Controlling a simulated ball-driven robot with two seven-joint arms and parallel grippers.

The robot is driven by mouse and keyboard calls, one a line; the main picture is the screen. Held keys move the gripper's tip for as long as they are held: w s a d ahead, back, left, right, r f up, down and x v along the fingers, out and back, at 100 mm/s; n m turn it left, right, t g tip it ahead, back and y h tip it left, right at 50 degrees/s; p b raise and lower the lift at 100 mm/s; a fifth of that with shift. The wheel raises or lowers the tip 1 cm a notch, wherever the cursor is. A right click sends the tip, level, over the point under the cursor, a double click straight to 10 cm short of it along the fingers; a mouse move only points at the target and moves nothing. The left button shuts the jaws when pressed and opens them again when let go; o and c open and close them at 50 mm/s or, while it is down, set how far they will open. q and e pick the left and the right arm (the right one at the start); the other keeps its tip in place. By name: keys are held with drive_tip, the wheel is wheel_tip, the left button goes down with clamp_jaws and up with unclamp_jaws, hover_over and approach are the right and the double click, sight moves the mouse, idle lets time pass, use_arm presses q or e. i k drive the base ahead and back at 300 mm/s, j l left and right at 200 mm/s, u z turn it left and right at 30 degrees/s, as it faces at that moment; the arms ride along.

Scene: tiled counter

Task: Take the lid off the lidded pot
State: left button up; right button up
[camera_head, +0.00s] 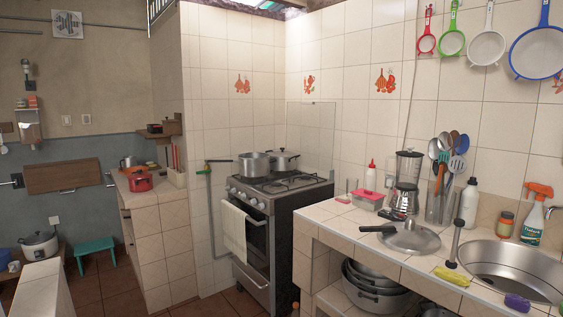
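Neither of my grippers is in view. Several vessels could be the lidded pot, and I cannot tell which one is meant. On the stove (270,205), a grey metal pot (253,165) stands in front, and a second metal pot (284,161) behind it seems to have a lid on. A lidded pot (39,246) stands low at the far left.
A blender (404,185), a utensil holder (440,205) and bottles stand along the wall. More pots (378,300) sit below the counter. Brown floor shows left of the stove.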

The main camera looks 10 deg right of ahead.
sight(276, 154)
drive_tip(key=i+l, duration=0.15)
drive_tip(key=i, duration=0.4)
drive_tip(key=i+l, duration=0.2)
drive_tip(key=i, duration=0.35)
drive_tip(key=i+l, duration=0.15)
drive_tip(key=i, duration=0.4)
drive_tip(key=i+l+z, duration=0.1)
drive_tip(key=i, duration=0.5)
drive_tip(key=i+j+z, duration=0.1)
drive_tip(key=i+j, duration=1.35)
drive_tip(key=i, duration=0.1)
